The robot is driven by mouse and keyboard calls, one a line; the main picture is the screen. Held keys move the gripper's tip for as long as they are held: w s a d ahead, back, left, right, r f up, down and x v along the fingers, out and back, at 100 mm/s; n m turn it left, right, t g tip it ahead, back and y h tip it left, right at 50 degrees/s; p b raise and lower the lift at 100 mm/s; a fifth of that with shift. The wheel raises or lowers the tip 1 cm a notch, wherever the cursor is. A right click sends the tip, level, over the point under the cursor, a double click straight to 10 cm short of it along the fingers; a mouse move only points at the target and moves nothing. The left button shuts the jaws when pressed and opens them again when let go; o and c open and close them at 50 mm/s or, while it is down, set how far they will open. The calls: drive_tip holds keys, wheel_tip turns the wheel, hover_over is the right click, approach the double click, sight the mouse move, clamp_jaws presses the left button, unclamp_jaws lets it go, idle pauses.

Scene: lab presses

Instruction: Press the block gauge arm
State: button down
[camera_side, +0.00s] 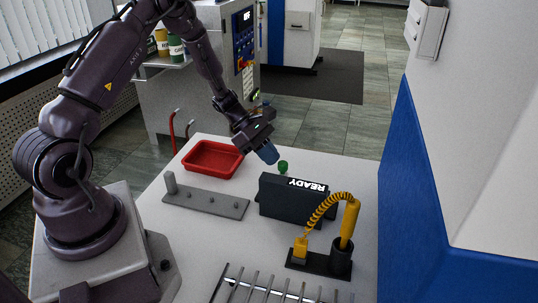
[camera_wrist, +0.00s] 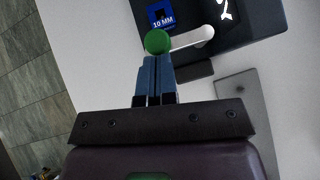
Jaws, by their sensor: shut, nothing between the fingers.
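The block gauge is a dark box (camera_side: 285,197) with a lit READY sign on top; part of it also shows in the wrist view (camera_wrist: 262,18). Its pale arm (camera_wrist: 195,38) ends in a green knob (camera_wrist: 157,41), which in the side view (camera_side: 283,167) shows just behind the box. A blue block marked 10 MM (camera_wrist: 160,15) lies beyond the knob in the wrist view. My gripper (camera_side: 270,158) has blue fingers, shut and empty. In the side view the tips are just above and left of the knob, with a small gap. The wrist view (camera_wrist: 156,60) shows them overlapping the knob's near edge.
A red tray (camera_side: 213,172) and a grey plate with pegs (camera_side: 222,207) are left of the gauge. A yellow tool with a coiled cord (camera_side: 350,222) stands in a black holder at front right. A metal rack (camera_side: 272,290) is at the front edge.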

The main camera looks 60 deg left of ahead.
drive_tip(key=shift+w+d+m+g+h, duration=0.1)
drive_tip(key=shift+w+m+g+h, duration=0.3)
drive_tip(key=shift+m, duration=0.3)
drive_tip(key=shift+w+d+m+g, duration=0.25)
drive_tip(key=shift+w+m+g, duration=0.2)
drive_tip(key=shift+m+g, duration=0.2)
drive_tip(key=m+g, duration=0.1)
drive_tip(key=w+d+m+g, duration=0.1)
drive_tip(key=shift+w+m+h, duration=0.1)
drive_tip(key=shift+m+h, duration=0.2)
drive_tip(key=shift+m, duration=0.05)
drive_tip(key=d+m+g, duration=0.1)
drive_tip(key=w+m+g, duration=0.1)
drive_tip(key=m, duration=0.1)
drive_tip(key=shift+w+d+g, duration=0.15)
drive_tip(key=shift+d+g, duration=0.2)
drive_tip(key=shift+d, duration=0.2)
drive_tip(key=shift+w+d, duration=0.15)
drive_tip(key=w+a+f+v, duration=0.1)
drive_tip(key=v, duration=1.2)
drive_tip(key=shift+a+f, duration=0.25)
drive_tip(key=shift+f, duration=0.1)
